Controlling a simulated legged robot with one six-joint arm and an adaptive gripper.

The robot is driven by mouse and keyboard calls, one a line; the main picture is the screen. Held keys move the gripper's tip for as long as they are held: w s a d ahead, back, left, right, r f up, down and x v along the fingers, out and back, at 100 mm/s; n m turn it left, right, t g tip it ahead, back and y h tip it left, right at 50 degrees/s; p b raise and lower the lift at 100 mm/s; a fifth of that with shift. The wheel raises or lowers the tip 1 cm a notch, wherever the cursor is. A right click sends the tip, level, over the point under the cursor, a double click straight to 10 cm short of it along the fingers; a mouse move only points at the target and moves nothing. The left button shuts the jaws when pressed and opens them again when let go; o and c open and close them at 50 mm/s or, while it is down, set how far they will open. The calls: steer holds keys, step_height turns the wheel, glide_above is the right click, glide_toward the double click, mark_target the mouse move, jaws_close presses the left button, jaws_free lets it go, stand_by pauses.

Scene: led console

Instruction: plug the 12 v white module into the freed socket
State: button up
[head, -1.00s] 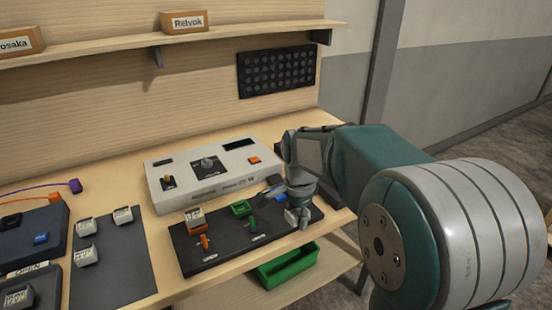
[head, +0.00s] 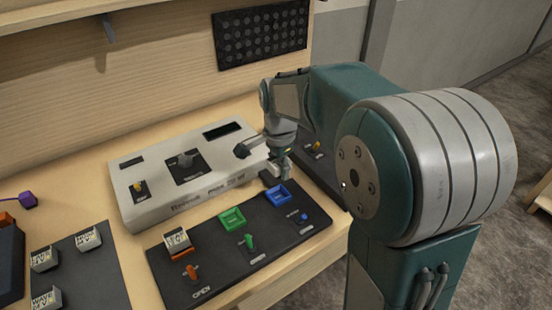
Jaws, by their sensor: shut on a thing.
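My gripper (head: 277,172) is above the far right of the black socket panel (head: 222,267), just behind the blue socket (head: 278,195). It is shut on a small pale piece that looks like a white module, mostly hidden by the fingers. The blue socket and the green socket (head: 232,219) look empty. A white module (head: 177,240) sits at the left socket, with an orange lever (head: 190,271) before it. A green lever (head: 249,241) and a blue lever (head: 303,216) stand before the other sockets. Module labels are too small to read.
A light grey console (head: 190,203) with knobs stands behind the panel. Several white modules, one here (head: 88,239), stand on a dark mat (head: 98,275) at left. A small dark unit (head: 318,152) is right of my gripper. The bench's front edge is close to the panel.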

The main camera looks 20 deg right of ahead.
mark_target(278, 197)
steer(key=shift+a+f, duration=0.15)
steer(key=shift+f, duration=3.35)
steer(key=shift+s+r, duration=0.1)
steer(key=shift+r, duration=0.05)
steer(key=shift+f, duration=0.6)
